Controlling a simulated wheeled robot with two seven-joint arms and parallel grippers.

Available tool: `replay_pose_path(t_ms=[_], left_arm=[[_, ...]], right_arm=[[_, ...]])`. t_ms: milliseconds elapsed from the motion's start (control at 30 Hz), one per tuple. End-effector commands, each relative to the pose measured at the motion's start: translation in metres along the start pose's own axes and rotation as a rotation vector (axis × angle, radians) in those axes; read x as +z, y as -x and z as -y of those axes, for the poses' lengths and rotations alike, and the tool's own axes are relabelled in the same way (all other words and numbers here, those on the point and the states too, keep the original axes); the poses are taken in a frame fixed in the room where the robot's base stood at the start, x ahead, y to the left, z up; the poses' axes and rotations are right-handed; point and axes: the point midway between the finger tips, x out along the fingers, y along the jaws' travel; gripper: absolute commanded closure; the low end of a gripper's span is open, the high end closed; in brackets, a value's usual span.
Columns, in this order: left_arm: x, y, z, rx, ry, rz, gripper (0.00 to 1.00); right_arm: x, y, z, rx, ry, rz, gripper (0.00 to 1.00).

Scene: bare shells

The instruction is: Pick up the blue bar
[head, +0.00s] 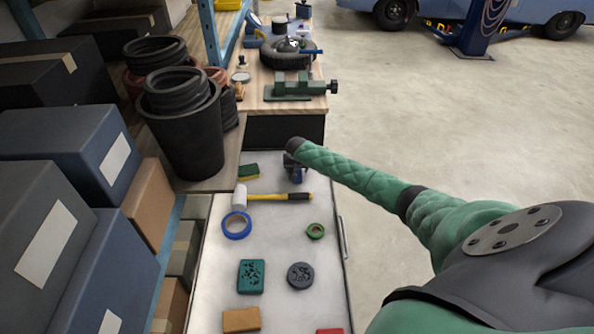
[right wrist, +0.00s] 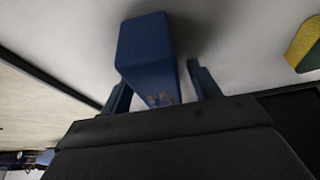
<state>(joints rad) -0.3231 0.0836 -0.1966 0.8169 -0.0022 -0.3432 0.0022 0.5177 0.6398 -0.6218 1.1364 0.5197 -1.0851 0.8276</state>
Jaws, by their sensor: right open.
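The blue bar (right wrist: 146,50) shows in the right wrist view as a dark blue block with a worn patch low on its near face. My right gripper (right wrist: 157,78) is open, with one blue finger on each side of the bar's near part. I cannot tell whether either finger touches it. In the head view my right gripper (head: 295,177) points down over the far part of the white surface. There the bar cannot be told apart from the dark blue fingers. My left gripper is not in view.
Black buckets (head: 183,130) stand left. Open floor lies right.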

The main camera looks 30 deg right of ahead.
Motion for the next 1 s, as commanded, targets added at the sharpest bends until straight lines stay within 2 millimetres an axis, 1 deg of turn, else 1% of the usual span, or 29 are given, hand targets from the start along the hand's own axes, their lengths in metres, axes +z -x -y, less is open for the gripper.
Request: replay_pose_path(t_ms=[200, 267, 300, 367, 500, 533, 867, 967, 1000], left_arm=[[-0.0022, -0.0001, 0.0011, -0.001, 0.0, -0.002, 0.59], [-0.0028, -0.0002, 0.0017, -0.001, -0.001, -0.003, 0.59], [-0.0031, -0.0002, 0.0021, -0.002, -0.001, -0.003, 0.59], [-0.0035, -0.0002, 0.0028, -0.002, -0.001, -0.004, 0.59], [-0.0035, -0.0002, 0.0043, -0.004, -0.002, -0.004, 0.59], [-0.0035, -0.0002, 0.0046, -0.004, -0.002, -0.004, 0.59], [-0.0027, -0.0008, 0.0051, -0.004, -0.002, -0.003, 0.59], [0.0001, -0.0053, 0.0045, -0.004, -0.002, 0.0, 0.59], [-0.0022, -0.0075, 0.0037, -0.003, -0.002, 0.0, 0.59]], right_arm=[[-0.0001, 0.0, -0.0001, 0.0, 0.0, 0.0, 0.38], [-0.0001, 0.0, -0.0001, 0.0, 0.0, 0.0, 0.5], [-0.0001, 0.0, -0.0001, 0.0, 0.0, 0.0, 0.58], [-0.0002, 0.0, -0.0001, 0.0, 0.0, 0.0, 0.7], [-0.0002, 0.0001, -0.0001, 0.0, 0.0, -0.001, 0.97], [-0.0002, 0.0001, -0.0001, 0.0, 0.0, -0.001, 1.0], [-0.0025, 0.0029, -0.0001, -0.001, 0.001, -0.003, 1.0], [-0.0044, 0.0067, -0.0003, -0.001, 0.001, -0.004, 1.0], [-0.0056, 0.0095, -0.0006, 0.0, 0.0, -0.003, 1.0]])
